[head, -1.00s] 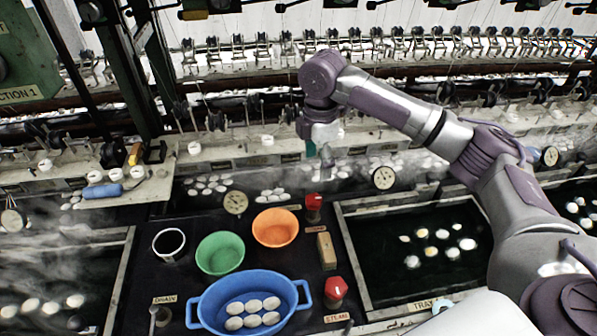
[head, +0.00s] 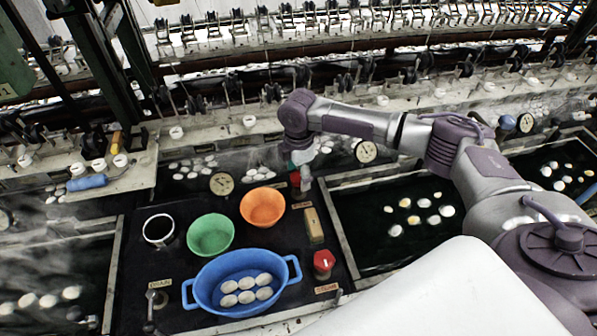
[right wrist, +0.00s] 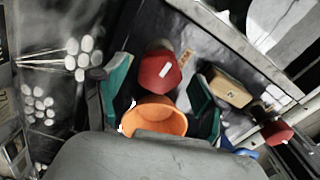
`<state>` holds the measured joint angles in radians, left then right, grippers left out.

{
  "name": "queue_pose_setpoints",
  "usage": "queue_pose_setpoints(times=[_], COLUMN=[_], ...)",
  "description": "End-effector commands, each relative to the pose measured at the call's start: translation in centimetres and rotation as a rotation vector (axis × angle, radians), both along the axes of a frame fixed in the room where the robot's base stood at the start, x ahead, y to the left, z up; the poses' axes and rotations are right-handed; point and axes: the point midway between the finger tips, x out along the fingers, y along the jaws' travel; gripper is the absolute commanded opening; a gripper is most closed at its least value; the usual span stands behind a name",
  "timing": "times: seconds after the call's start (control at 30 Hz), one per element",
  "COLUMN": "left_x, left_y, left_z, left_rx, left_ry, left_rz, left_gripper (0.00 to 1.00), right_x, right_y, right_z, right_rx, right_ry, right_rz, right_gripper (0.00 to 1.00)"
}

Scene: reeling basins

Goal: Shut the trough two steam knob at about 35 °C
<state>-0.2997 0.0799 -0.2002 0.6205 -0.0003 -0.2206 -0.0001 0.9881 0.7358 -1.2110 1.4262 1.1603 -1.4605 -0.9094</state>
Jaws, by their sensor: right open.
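My right gripper (head: 303,174) points down at the far red knob (head: 295,181), which it partly hides in the head view. In the right wrist view my open right gripper (right wrist: 159,88) has its green pads apart, with that red knob with a white mark (right wrist: 155,70) between them, not gripped. I cannot tell whether the pads touch it. A second red knob (head: 323,262) stands nearer, by a steam label (head: 326,288). Round dials (head: 222,184) and (head: 367,151) stand behind; their readings are too small to tell. My left gripper is not in view.
An orange bowl (head: 263,207) stands close to the far knob. A wooden block (head: 314,225) lies between the knobs. A water trough (head: 337,238) lies right.

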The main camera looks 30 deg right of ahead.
Motion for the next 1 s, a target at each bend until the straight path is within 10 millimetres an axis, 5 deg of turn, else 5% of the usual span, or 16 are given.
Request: queue_pose_setpoints(times=[0.33, 0.7, 1.0], left_x=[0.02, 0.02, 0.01], left_y=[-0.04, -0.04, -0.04], left_z=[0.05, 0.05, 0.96], left_rx=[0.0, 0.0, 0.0], left_ry=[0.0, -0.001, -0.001], left_rz=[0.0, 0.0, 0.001], left_gripper=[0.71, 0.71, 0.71], right_x=[0.0, 0.0, -0.05], right_y=[-0.03, -0.03, 0.01], right_z=[-0.43, -0.4, -0.17], right_rx=[-0.001, 0.0, 0.001], right_ry=[0.0, 0.0, 0.002], right_rz=[0.0, 0.0, -0.046], right_gripper=[0.71, 0.11, 0.11])
